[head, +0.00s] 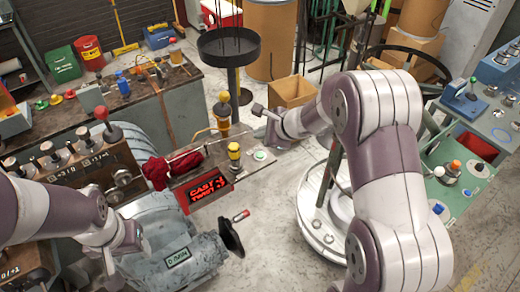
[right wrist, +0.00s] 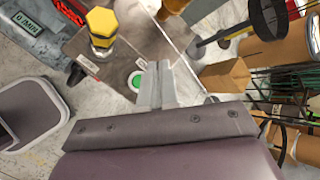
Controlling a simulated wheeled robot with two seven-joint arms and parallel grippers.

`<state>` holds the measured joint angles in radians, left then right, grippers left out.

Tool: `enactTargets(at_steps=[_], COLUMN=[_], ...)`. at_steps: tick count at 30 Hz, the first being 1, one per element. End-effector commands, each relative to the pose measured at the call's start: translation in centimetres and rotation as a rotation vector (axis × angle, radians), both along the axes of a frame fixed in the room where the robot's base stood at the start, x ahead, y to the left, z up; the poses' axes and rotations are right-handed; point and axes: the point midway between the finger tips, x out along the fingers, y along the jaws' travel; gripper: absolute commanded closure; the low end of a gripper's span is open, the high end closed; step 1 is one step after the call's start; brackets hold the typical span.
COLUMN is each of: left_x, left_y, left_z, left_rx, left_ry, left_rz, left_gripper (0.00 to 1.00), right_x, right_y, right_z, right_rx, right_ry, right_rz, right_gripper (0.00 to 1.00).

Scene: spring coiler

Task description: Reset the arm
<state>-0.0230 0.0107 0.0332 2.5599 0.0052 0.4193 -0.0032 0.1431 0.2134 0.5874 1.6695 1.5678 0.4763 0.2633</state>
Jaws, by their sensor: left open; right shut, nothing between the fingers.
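My right arm reaches in from the right in the head view. Its gripper (head: 264,120) is shut and empty, raised near the green button (head: 259,155) of the machine panel. In the right wrist view the shut fingers (right wrist: 156,78) show beside the green button (right wrist: 135,80) and the yellow-topped knob (right wrist: 102,28). My left gripper (head: 110,262) is low at the left in the head view, beside the blue-grey machine (head: 160,225). It is open, with its fingertips partly hard to make out.
A lit red sign (head: 206,189), a red cloth (head: 157,172) and the yellow-topped knob (head: 234,152) are near the green button. A black round tray (head: 229,48) stands behind. A cardboard box (head: 292,92) is on the floor. A green bench (head: 455,185) stands at the right.

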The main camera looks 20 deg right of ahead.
Motion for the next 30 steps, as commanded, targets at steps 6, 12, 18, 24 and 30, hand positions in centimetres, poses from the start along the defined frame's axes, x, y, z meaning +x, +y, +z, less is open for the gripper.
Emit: enactTargets(at_steps=[6,12,18,24,30], left_x=[0.0,0.0,0.0,0.0,0.0], left_y=[0.0,0.0,0.0,0.0,0.0], left_z=[-0.1,-0.1,-0.1,-0.1,-0.5], left_rx=[0.000,0.000,0.000,0.000,0.000], left_ry=[0.000,0.000,0.000,0.000,0.000], left_rz=[0.000,0.000,0.000,0.000,0.000], left_gripper=[0.43,0.43,0.43,0.43,0.43], right_x=[0.0,0.0,0.0,-0.5,-11.9], right_y=[0.0,0.0,0.0,0.0,0.0], right_z=[-0.1,-0.1,-0.1,-0.5,-4.5], right_rx=[0.000,0.000,0.000,-0.049,-0.465], right_ry=[0.000,0.000,0.000,-0.003,0.099], right_rz=[0.000,0.000,0.000,0.055,0.694], right_gripper=[1.00,1.00,1.00,1.00,1.00])
